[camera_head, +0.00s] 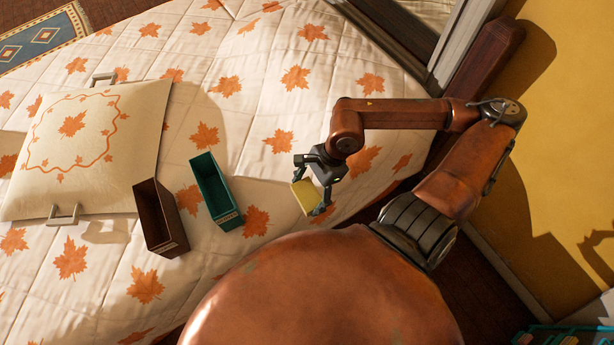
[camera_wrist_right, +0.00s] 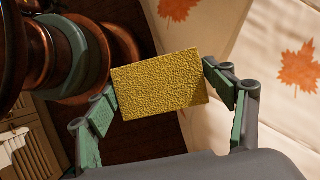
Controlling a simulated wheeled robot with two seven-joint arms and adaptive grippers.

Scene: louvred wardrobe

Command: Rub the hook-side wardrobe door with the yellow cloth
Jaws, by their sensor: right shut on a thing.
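The yellow cloth (camera_head: 305,197) shows as a small flat block with a rough surface. My right gripper (camera_head: 311,192) is shut on it and holds it over the near right edge of the bed. In the right wrist view the cloth (camera_wrist_right: 160,84) is gripped at its two ends between the green fingers, its broad face clear. I cannot make out the hook-side wardrobe door or a hook in either view. My left gripper is not in view.
The bed (camera_head: 225,88) has a leaf-patterned quilt. A cushion (camera_head: 70,140) with two handles, a brown open box (camera_head: 160,217) and a green open box (camera_head: 214,190) lie on it. A grey frame (camera_head: 458,45) stands at the top right, beside a yellow wall (camera_head: 565,110).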

